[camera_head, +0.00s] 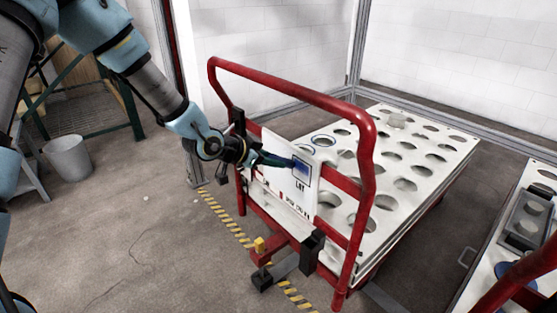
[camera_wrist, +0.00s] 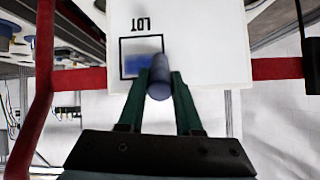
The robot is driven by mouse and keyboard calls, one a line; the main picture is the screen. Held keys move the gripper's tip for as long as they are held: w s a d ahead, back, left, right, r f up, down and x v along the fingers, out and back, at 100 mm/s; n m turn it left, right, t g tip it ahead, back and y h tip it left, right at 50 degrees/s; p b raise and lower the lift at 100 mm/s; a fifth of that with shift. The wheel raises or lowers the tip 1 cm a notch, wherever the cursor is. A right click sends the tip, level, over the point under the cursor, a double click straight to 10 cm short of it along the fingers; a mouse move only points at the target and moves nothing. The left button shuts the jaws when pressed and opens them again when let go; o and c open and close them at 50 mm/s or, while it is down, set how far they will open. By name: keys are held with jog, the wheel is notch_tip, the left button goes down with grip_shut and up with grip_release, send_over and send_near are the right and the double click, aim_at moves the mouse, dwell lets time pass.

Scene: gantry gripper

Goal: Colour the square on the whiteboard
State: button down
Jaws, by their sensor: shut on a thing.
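The whiteboard (camera_head: 281,189) hangs on the red handle frame of a cart, and it also shows upside down in the wrist view (camera_wrist: 201,45). The square (camera_head: 302,168) is a black outline with blue filling part of its inside; in the wrist view the square (camera_wrist: 128,65) has a blue patch with white margins around it. The letters "LOT" stand beside it. My gripper (camera_head: 262,158) is shut on a dark blue-grey marker (camera_wrist: 159,78), held between its green fingers. The marker is in front of the board by the square's edge; I cannot tell whether its tip touches.
The red cart frame (camera_head: 300,95) surrounds the board, with a white perforated deck (camera_head: 440,143) behind it. A grey bucket (camera_head: 69,157) stands on the floor at left. Another cart with a grey box (camera_head: 527,222) is at right. The floor at front left is clear.

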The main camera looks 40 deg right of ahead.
jog(key=shift+w, duration=0.2)
jog(key=shift+a, duration=0.15)
jog(key=shift+w+a+p, duration=0.1)
jog(key=shift+a+p, duration=0.4)
jog(key=shift+a, duration=2.4)
jog(key=shift+w+a+p, duration=0.1)
jog(key=shift+a+p, duration=0.2)
jog(key=shift+a, duration=1.2)
